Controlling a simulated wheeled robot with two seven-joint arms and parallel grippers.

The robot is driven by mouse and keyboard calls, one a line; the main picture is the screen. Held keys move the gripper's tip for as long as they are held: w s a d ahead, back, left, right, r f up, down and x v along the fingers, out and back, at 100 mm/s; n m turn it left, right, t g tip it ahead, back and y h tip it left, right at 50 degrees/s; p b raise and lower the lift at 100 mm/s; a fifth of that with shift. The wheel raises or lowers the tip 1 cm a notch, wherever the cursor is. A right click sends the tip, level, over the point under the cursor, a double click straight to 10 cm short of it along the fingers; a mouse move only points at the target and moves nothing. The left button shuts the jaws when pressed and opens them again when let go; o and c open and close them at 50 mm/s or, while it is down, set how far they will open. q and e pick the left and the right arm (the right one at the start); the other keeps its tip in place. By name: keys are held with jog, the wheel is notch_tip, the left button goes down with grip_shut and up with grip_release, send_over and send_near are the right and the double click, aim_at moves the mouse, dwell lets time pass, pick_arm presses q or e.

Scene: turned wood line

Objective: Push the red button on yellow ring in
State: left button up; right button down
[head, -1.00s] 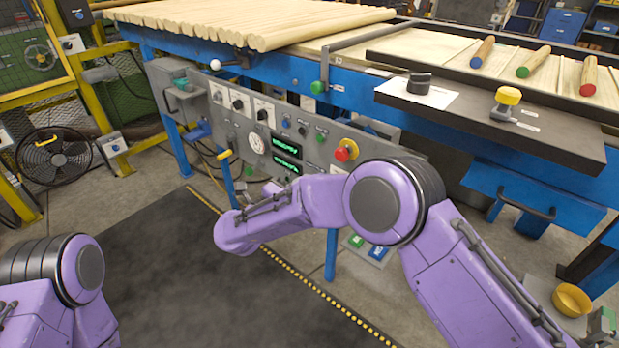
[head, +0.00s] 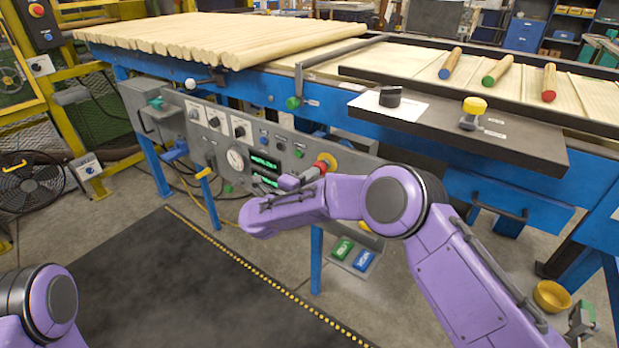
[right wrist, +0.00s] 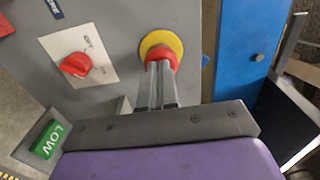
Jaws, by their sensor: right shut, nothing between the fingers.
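The red button (right wrist: 161,55) sits in a yellow ring (right wrist: 151,40) on the grey control panel. My right gripper (right wrist: 160,68) is shut and empty, and its fingertips are right in front of the button, covering its lower part. I cannot tell whether they touch it or whether it is pressed in. In the head view the red button (head: 321,166) and yellow ring (head: 330,160) show just beyond the fingers of my right gripper (head: 311,176). My left gripper is out of view; only part of my left arm shows at the lower left.
A red rotary switch (right wrist: 75,65) is left of the button in the wrist view. Green readouts (head: 265,162) and a round gauge (head: 236,158) are on the panel. Green and blue pedals (head: 362,261) are below. A dark shelf (head: 440,125) overhangs on the right.

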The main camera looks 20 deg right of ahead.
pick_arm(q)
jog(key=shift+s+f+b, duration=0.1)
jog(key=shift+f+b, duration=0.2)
pick_arm(e)
jog(key=shift+x, duration=0.9)
jog(key=shift+r, duration=0.15)
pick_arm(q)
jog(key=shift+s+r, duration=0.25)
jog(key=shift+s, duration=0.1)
pick_arm(e)
jog(key=v, duration=1.4)
jog(key=shift+s+a, duration=0.1)
jog(key=shift+a, duration=0.05)
